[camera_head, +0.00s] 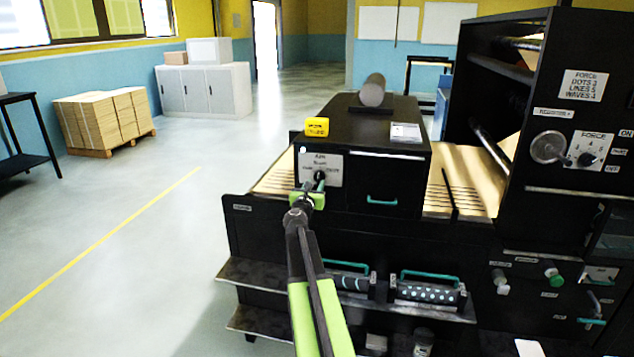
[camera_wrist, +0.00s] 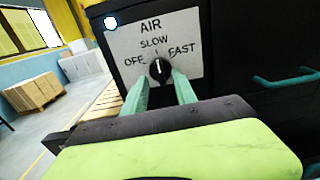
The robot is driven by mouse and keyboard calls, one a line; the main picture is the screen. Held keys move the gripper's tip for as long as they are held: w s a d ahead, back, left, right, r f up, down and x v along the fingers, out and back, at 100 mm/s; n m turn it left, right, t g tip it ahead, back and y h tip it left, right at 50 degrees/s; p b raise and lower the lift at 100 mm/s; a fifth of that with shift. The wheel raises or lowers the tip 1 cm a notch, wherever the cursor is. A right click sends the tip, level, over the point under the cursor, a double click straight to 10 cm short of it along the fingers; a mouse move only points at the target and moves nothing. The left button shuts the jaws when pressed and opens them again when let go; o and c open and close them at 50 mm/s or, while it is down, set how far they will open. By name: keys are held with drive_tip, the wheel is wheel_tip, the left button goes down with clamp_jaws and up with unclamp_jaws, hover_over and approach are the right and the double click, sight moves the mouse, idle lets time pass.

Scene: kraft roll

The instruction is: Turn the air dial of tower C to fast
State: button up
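The air dial (camera_wrist: 160,69) is a small black knob on a pale panel (camera_wrist: 190,28) marked AIR, with OFF at left, SLOW above and FAST at right. Its white mark points roughly up, towards SLOW. The panel is on the front left of a black tower (camera_head: 375,165); no letter C is readable on it. My gripper (camera_wrist: 161,78) is open, its two green fingers either side of the dial's lower part, with gaps between; contact cannot be told. In the head view my gripper (camera_head: 312,193) is in front of the panel and hides part of the dial.
A yellow block (camera_head: 317,127), a grey roll (camera_head: 373,90) and a white card (camera_head: 406,132) are on top of the tower. Green drawer handles (camera_head: 383,201) and a patterned roller (camera_head: 428,293) stick out nearby. A taller black tower (camera_head: 560,120) stands right. The floor left is open.

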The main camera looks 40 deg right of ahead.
sight(318, 179)
drive_tip(key=shift+x, duration=1.95)
drive_tip(key=shift+c, duration=0.3)
clamp_jaws()
